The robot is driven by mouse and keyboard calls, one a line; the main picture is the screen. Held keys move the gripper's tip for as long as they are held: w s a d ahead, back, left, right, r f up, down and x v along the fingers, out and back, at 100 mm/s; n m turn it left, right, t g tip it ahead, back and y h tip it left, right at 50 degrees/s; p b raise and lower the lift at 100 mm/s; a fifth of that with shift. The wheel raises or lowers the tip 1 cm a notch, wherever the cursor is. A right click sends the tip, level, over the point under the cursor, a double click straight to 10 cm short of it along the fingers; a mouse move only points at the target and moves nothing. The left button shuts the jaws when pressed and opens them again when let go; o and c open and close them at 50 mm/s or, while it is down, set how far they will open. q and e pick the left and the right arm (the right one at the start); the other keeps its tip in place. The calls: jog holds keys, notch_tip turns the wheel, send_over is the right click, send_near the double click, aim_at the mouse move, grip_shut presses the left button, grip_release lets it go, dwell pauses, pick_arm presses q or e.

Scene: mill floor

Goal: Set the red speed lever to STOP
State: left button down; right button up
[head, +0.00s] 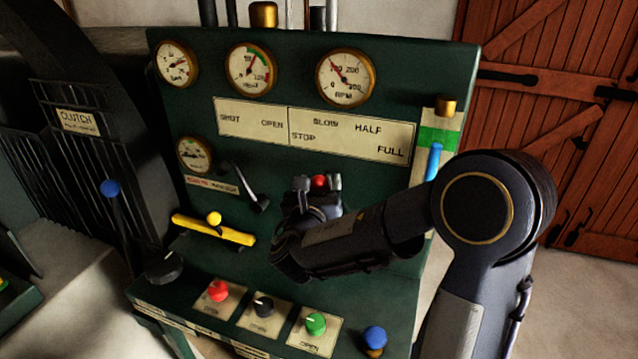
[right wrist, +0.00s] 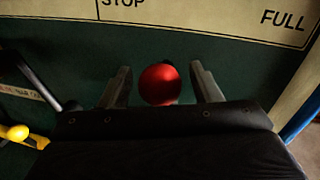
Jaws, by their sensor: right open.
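The red ball knob of the speed lever (head: 320,181) shows between the fingers of my right gripper (head: 318,184) in the head view. In the right wrist view the red knob (right wrist: 160,84) sits between the two open fingers (right wrist: 162,88), with a gap on each side. The lever's shaft is mostly hidden behind the gripper. The label plate (head: 350,140) above reads STOP at its left, then SLOW, HALF and FULL at its right. The knob is below this plate, between STOP and FULL. My left gripper is not in view.
A black-handled lever (head: 250,190) and a yellow handle (head: 213,229) are left of my right gripper. Red (head: 218,290), black (head: 263,306) and green (head: 316,324) knobs line the lower ledge.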

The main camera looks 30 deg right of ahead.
jog(key=shift+c, duration=0.3)
grip_shut()
jog(key=shift+w+a, duration=0.15)
jog(key=shift+a, duration=0.05)
jog(key=w+a+f+n+p, duration=0.1)
jog(key=w+n, duration=0.1)
jog(key=w+a+f+n+p, duration=0.2)
jog(key=n, duration=0.1)
jog(key=shift+a+g, duration=0.2)
jog(key=shift+g, duration=0.2)
jog(key=shift+o, duration=0.3)
grip_release()
